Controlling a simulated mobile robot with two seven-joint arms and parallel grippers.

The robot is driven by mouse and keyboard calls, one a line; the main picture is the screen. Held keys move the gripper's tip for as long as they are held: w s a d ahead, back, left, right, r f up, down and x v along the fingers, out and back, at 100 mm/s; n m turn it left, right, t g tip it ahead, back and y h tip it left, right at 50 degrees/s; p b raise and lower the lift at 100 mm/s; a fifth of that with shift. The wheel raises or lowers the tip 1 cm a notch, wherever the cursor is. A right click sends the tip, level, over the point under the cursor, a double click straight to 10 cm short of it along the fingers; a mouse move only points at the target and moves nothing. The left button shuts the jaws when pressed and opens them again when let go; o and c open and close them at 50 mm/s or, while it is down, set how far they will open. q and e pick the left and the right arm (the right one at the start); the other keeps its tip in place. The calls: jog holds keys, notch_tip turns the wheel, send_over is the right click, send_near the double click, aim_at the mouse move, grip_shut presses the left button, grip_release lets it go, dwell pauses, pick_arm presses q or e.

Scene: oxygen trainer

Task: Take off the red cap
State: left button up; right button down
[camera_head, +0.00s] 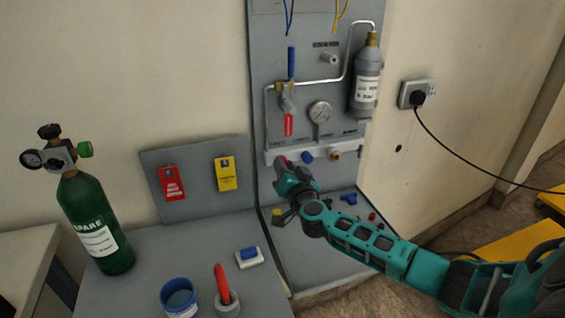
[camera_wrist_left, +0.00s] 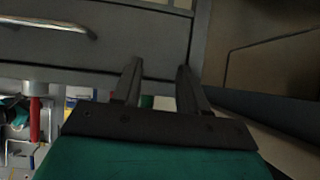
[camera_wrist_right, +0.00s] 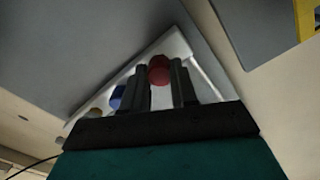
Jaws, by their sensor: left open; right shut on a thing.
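The red cap (camera_wrist_right: 159,69) sits on the white manifold bar (camera_head: 330,146) at the foot of the wall panel. In the head view the red cap (camera_head: 281,161) shows only in part, at the tip of my right gripper (camera_head: 284,166). In the right wrist view my right gripper (camera_wrist_right: 162,85) has one finger on each side of the red cap and is shut on it. My left gripper is outside the head view; in the left wrist view my left gripper (camera_wrist_left: 158,85) is open and empty, in front of a grey drawer (camera_wrist_left: 100,40).
A blue cap (camera_head: 307,157) and a brass fitting (camera_head: 335,155) are on the same bar, to the right. A gauge (camera_head: 320,112) and a grey cylinder (camera_head: 367,80) are above. A green bottle (camera_head: 96,225) and blue tub (camera_head: 179,298) stand left. Small parts lie on the lower ledge.

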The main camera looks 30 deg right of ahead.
jog(key=shift+n, duration=1.4)
jog(key=shift+n, duration=0.6)
jog(key=c, duration=0.9)
grip_release()
jog(key=shift+s, duration=0.1)
jog(key=s+m, duration=0.2)
jog(key=m, duration=0.1)
jog(key=shift+s+a+m, duration=0.1)
jog(key=shift+a+m, duration=0.2)
